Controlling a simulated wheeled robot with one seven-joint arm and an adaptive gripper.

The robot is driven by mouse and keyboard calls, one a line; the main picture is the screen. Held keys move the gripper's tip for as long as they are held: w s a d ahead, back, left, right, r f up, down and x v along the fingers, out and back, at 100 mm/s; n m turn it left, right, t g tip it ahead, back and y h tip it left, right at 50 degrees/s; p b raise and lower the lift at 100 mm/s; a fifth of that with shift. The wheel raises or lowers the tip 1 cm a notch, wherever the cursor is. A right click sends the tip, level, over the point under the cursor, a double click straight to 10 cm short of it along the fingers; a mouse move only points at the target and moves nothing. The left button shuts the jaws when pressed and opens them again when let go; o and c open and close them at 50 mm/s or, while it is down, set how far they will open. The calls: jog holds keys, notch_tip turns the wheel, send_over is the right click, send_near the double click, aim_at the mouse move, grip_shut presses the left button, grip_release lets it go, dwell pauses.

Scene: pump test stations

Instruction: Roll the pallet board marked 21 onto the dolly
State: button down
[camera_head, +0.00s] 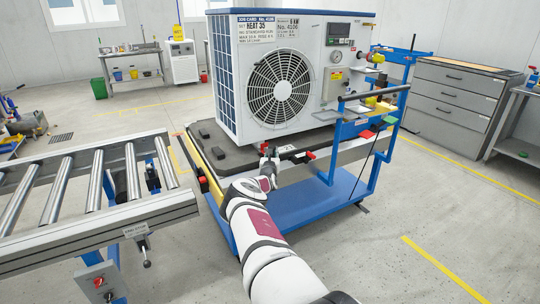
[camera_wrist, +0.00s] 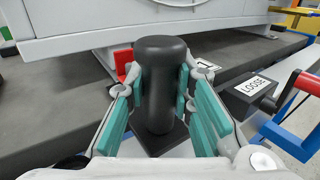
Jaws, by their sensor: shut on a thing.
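The pallet board (camera_head: 207,153) is a dark slab carrying a large white heat pump unit (camera_head: 226,85). It lies on top of the blue dolly (camera_head: 300,206), beside the end of the roller conveyor (camera_head: 70,190). My gripper (camera_head: 268,154) is at the board's near edge. In the wrist view its green-padded fingers (camera_wrist: 160,95) are shut around an upright black post handle (camera_wrist: 160,80). A label behind the fingers (camera_wrist: 204,64) is mostly hidden, so I cannot read the board's number. A black block labelled LOOSE (camera_wrist: 250,92), with a red handle (camera_wrist: 302,85), is right of the post.
The dolly's blue upright frame (camera_head: 372,130) with coloured tags stands on the right. A grey drawer cabinet (camera_head: 455,100) is at the right wall. Floor is clear at front right.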

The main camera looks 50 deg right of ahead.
jog(key=shift+s+d+f, duration=0.15)
jog(key=shift+s+d, duration=0.15)
jog(key=shift+s, duration=0.15)
jog(key=c, duration=1.3)
grip_release()
jog(key=shift+c, duration=0.2)
jog(key=shift+w+a, duration=0.15)
jog(key=shift+a, duration=0.1)
jog(key=shift+a, duration=0.1)
jog(key=shift+a, duration=0.45)
jog(key=v, duration=1.1)
jog(key=shift+d, duration=0.15)
